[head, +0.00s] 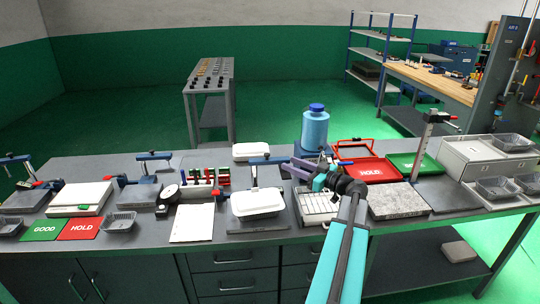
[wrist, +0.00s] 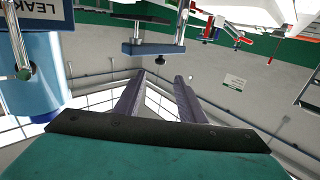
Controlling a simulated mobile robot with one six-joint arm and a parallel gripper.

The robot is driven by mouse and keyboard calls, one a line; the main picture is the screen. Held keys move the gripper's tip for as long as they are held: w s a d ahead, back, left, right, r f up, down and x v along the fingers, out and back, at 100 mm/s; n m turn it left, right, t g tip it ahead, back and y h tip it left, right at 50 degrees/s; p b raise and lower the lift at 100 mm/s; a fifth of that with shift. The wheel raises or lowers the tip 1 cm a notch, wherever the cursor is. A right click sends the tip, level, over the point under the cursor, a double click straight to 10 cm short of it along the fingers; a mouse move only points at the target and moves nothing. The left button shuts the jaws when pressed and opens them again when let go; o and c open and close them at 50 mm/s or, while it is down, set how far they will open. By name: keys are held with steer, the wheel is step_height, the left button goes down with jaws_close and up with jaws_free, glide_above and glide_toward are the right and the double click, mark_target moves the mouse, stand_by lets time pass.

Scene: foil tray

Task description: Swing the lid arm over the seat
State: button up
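The blue lid arm (head: 268,160) stands on a post at the back of the middle fixture. It points sideways, behind the white tray (head: 257,204), which lies on the fixture's dark base (head: 258,227). The tray covers most of the seat. My gripper (head: 293,164) is just right of the lid arm, above the bench; contact cannot be told in the head view. In the wrist view a blue bar with a grey foot (wrist: 153,48), likely the lid arm, is ahead of the fingertips and apart from them. My gripper (wrist: 160,76) is open with nothing between its fingers.
A blue bottle (head: 315,128) stands behind my gripper and looms close at left in the wrist view (wrist: 32,75). A dial gauge (head: 169,195) and white sheet (head: 193,223) are left.

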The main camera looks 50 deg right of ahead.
mark_target(269, 155)
steer(key=shift+w+a+p, duration=0.15)
steer(key=shift+w+p, duration=0.55)
steer(key=shift+w, duration=1.1)
steer(key=shift+w+a+p, duration=0.15)
steer(key=shift+w+p, duration=0.5)
steer(key=shift+w, duration=1.2)
steer(key=shift+w+a+p, duration=0.15)
steer(key=shift+w+p, duration=0.55)
steer(key=shift+w, duration=1.1)
jaws_close()
